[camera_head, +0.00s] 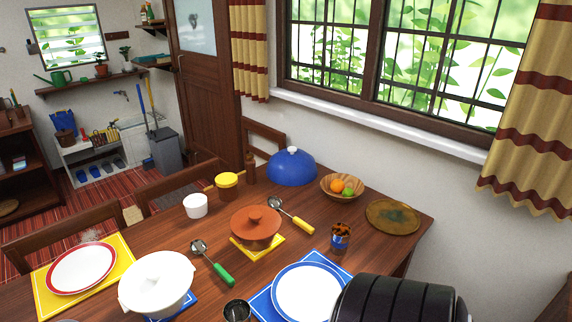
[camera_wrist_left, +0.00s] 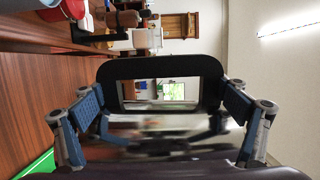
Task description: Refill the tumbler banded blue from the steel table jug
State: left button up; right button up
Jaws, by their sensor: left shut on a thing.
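My left gripper (camera_wrist_left: 163,112) shows only in the left wrist view. Its two blue-padded fingers are on either side of a shiny steel body (camera_wrist_left: 150,125) with a black loop across it, and it is shut on this thing, which looks like the steel jug. Most of the jug is hidden or cut off by the frame, and its spout cannot be seen. In the head view a dark, round, open vessel (camera_head: 237,310) is cut off by the bottom edge; no band can be made out. A small blue-banded cup (camera_head: 340,237) with brown pieces in it stands further back. My right gripper is in neither view.
The table (camera_head: 180,235) is crowded: a blue-rimmed plate (camera_head: 306,292), white lidded bowl (camera_head: 156,283), brown lidded pot (camera_head: 256,228), green-handled ladle (camera_head: 212,262), fruit bowl (camera_head: 329,195) and blue dome (camera_head: 291,169). A dark ribbed shape covers the bottom right.

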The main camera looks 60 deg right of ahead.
aim_at(341, 232)
jog(key=z, duration=1.9)
jog(key=i+z, duration=0.15)
jog(key=z, duration=0.7)
jog(key=i+j, duration=0.15)
jog(key=i, duration=0.25)
jog(key=i+j, duration=0.2)
jog(key=i, duration=0.2)
